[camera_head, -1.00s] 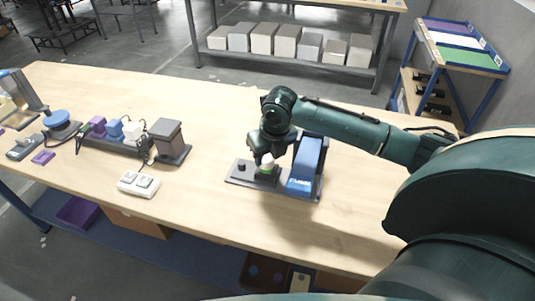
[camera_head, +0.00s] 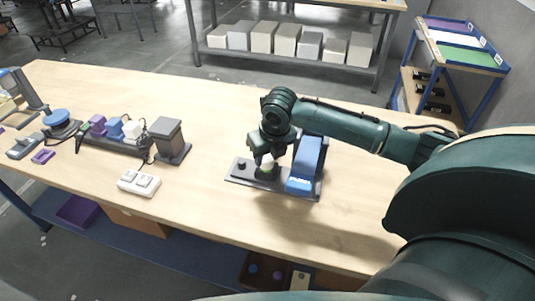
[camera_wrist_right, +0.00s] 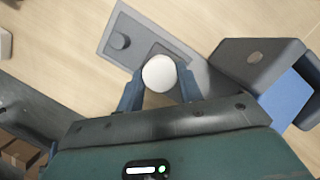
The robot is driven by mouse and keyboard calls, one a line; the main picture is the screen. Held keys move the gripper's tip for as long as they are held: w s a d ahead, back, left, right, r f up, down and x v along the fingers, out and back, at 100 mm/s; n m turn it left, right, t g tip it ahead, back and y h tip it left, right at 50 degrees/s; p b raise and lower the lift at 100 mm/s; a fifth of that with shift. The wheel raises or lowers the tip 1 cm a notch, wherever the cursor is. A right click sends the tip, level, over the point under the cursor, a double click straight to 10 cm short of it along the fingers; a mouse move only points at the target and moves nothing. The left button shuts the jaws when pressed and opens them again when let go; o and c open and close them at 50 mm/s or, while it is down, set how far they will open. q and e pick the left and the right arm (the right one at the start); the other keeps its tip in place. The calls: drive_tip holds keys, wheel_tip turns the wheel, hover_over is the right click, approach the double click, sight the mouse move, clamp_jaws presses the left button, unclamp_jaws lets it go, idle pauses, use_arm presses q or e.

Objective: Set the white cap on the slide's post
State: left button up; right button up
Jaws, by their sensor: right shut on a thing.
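My right gripper (camera_head: 265,164) is over the dark base plate (camera_head: 232,179) of the slide unit with the blue column (camera_head: 305,163). In the right wrist view my gripper (camera_wrist_right: 160,84) is shut on the round white cap (camera_wrist_right: 159,73), one blue-grey finger on each side. The cap is over the base plate (camera_wrist_right: 141,29), between a dark round knob (camera_wrist_right: 120,41) and the blue column's grey housing (camera_wrist_right: 258,62). The post under the cap is hidden, so I cannot tell whether they touch. In the head view the gripper mostly covers the cap. My left gripper is not in view.
A white two-button box (camera_head: 139,184) lies to the left on the wooden table. Behind it is a dark rack (camera_head: 115,143) with purple, blue and white blocks, beside a grey block (camera_head: 168,139). The table between these and the slide unit is clear.

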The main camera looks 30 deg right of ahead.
drive_tip(key=o, duration=1.5)
drive_tip(key=shift+c, duration=0.2)
drive_tip(key=shift+r, duration=3.45)
